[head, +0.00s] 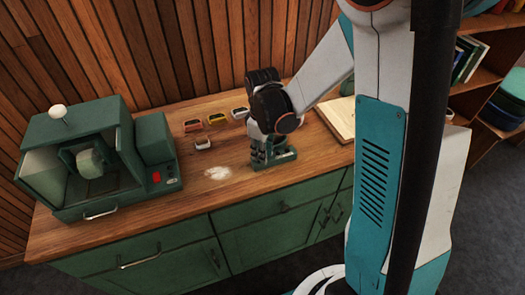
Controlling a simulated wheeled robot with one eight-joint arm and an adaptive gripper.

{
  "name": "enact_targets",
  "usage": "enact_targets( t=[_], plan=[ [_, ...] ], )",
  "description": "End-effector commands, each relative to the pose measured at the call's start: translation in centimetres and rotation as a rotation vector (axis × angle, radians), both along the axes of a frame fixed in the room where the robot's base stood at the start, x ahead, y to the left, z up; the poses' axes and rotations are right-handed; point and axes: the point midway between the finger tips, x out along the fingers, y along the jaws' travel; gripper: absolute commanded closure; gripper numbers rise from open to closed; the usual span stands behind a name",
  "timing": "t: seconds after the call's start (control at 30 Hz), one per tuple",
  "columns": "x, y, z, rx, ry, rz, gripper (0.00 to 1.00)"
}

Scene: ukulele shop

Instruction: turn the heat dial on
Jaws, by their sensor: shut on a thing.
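My gripper (264,153) points down at a low green device (285,158) on the wooden counter. Its fingers are shut at the device, and the heat dial between them is hidden by the fingers and wrist. Only the device's green base shows, around and to the right of the fingers. I cannot see which way the dial is turned.
A larger green machine (152,140) with a round drum and a red switch (156,177) stands at the left. A light wooden board (338,120) lies to the right.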

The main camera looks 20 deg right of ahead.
Motion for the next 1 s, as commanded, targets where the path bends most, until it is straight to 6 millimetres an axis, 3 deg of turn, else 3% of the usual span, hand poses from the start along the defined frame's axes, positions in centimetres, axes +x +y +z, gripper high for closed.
enact_targets(
  t=[1.0],
  plan=[
    [0.01, -0.01, -0.07, 0.0, 0.0, -0.905, 1.0]
  ],
)
